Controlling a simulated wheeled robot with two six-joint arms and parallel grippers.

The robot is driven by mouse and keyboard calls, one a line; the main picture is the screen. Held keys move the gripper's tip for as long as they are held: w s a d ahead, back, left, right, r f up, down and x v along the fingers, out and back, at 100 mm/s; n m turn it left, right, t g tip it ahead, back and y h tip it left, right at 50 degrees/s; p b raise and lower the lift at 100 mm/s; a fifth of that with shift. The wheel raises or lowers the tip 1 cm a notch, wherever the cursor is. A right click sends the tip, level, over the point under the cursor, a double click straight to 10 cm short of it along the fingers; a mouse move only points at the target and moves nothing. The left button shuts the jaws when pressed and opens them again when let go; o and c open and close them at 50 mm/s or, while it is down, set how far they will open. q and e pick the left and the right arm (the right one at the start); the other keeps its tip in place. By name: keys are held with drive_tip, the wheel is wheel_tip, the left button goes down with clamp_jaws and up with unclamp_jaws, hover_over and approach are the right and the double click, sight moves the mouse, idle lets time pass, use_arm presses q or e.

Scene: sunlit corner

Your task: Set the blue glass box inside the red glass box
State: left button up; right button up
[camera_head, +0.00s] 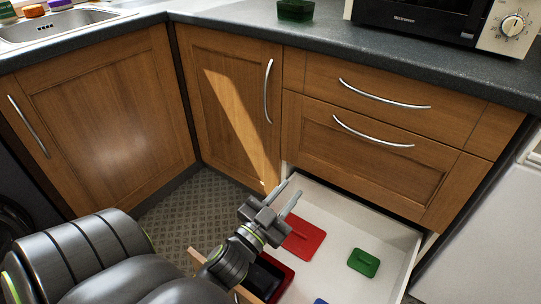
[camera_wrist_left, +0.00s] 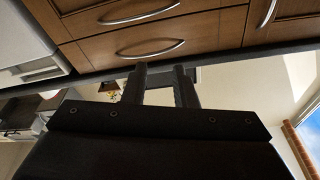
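My left gripper (camera_head: 290,189) is open and empty, held above the pulled-out drawer (camera_head: 340,200). Its two fingers also show apart in the wrist view (camera_wrist_left: 160,85), with nothing between them. A red box (camera_head: 288,276) with a dark interior is in the drawer's near left corner, partly hidden by my arm; I cannot tell what is inside. A flat red lid (camera_head: 304,240) lies in the drawer, partly behind the gripper. A small blue piece (camera_head: 320,301) shows at the bottom edge; I cannot tell whether it is the box or a lid. My right gripper is not in view.
A green lid (camera_head: 363,262) lies in the drawer's right part. A green glass box (camera_head: 296,10) stands on the counter (camera_head: 250,28), left of the microwave (camera_head: 425,20). Closed cabinets and drawer fronts (camera_head: 372,152) rise behind the open drawer. A sink (camera_head: 60,25) is at the far left.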

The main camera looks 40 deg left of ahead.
use_arm(q)
drive_tip(key=s+d+f+n+g, duration=0.1)
drive_tip(key=s+f+n+g, duration=0.3)
drive_tip(key=s+f+g, duration=0.1)
drive_tip(key=shift+s+f+g, duration=0.25)
drive_tip(key=shift+s+g, duration=0.15)
drive_tip(key=shift+s, duration=0.3)
